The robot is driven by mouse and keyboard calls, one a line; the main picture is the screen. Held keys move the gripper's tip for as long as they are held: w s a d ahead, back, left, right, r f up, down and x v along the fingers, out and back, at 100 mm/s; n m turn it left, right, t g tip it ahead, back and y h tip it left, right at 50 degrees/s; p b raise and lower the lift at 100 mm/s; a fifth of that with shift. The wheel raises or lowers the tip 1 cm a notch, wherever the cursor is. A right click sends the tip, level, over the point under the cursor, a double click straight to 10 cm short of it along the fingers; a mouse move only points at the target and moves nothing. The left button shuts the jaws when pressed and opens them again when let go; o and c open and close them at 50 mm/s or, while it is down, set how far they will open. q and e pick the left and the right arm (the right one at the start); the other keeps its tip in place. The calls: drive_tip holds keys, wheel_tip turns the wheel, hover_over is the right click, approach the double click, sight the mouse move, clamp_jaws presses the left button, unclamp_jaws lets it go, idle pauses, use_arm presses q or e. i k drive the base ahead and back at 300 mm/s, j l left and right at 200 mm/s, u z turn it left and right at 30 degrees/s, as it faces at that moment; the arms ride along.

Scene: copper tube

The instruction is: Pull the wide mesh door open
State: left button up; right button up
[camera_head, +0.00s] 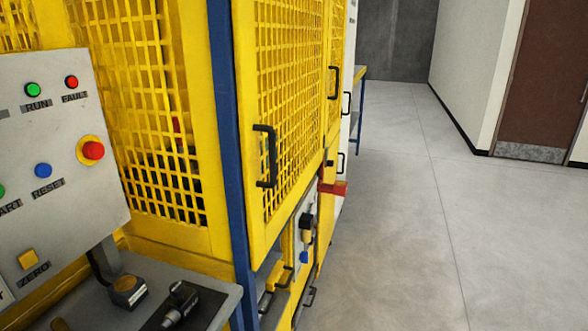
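The yellow mesh door (292,100) stands to the right of a blue corner post (226,120) in the head view. It looks shut against its frame. A black handle (266,156) is fixed near its left edge. A second, narrower yellow mesh panel (338,70) adjoins it farther back, with its own black handle (333,82). Neither of my grippers shows in this view, and nothing touches the door handle.
A grey control panel (55,150) with coloured buttons and a red stop button (92,150) stands at the left, above a grey shelf (215,300). A red part (334,188) juts out below the door. The concrete floor (410,220) on the right is clear. A brown door (543,75) is farther back.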

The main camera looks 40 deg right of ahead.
sight(262, 234)
drive_tip(key=k+z, duration=0.1)
drive_tip(key=z, duration=0.7)
drive_tip(key=k+l+z, duration=0.1)
drive_tip(key=z, duration=0.3)
